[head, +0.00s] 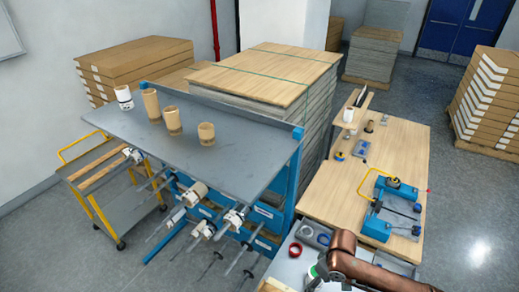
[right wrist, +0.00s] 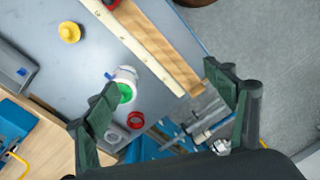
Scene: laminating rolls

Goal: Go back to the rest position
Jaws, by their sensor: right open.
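My right gripper (right wrist: 160,80) is open in the right wrist view, its two dark green fingers spread wide. A white roll with a green end (right wrist: 124,88) shows near the left finger, on or above a grey surface; I cannot tell whether they touch. In the head view my brown right arm comes in at the lower right, over the near end of the worktops. Its gripper is cut off or hidden there. My left gripper is not in view.
A grey tilted board (head: 240,160) carries several upright rolls (head: 206,134), above a blue rack with rolls on rods (head: 195,193). A wooden table (head: 335,195) holds a blue device (head: 377,222). A red ring (right wrist: 136,120) lies nearby.

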